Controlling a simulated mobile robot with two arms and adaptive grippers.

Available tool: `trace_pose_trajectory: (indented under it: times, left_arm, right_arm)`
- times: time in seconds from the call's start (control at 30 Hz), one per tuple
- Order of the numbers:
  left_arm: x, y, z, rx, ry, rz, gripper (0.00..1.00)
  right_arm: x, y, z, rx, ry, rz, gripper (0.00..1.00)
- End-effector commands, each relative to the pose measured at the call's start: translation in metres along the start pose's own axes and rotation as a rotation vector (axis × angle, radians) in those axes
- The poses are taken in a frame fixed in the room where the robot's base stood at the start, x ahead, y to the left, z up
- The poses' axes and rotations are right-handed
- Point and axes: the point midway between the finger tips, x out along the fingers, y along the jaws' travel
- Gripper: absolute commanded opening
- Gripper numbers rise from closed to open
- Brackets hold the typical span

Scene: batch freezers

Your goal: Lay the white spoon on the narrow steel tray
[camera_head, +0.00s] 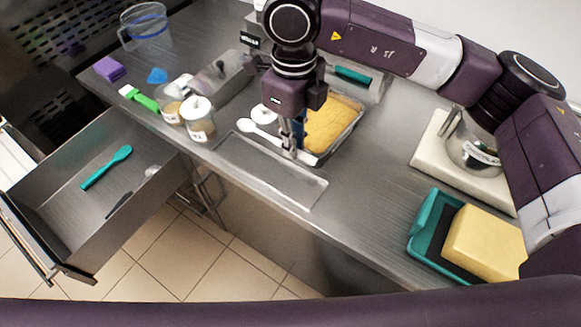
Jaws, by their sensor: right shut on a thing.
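The narrow steel tray (268,171) lies empty-looking along the front edge of the steel counter. The white spoon (247,127) has its bowl to the left and its handle running right, along the tray's far long side. My right gripper (290,153) points down and is shut on the spoon's handle. I cannot tell whether the spoon touches anything below or is held just above it. The gripper hides the middle of the handle. My left gripper is not in view.
A pan of yellow ice cream (332,122) stands close behind the gripper. Lidded jars (199,120) stand left of the tray. An open drawer (70,195) with a teal spatula (106,167) juts out below left. A teal tray (424,226) with a yellow sponge (485,243) sits at right.

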Motion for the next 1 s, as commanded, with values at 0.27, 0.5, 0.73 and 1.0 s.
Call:
trace_pose_trajectory:
  times: [0.27,0.5,0.73,1.0]
  left_arm:
    - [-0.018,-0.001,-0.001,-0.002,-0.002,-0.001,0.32]
    - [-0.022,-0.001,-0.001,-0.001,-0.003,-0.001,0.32]
    - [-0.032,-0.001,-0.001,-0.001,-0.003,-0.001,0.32]
    - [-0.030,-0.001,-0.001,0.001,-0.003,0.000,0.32]
  right_arm:
    - [0.059,0.000,0.000,0.000,0.002,0.002,0.00]
    - [0.077,0.000,0.001,-0.001,0.002,0.001,0.00]
    - [0.109,0.000,0.001,-0.001,0.001,0.001,0.00]
    - [0.113,-0.001,0.002,-0.002,-0.001,0.000,0.00]
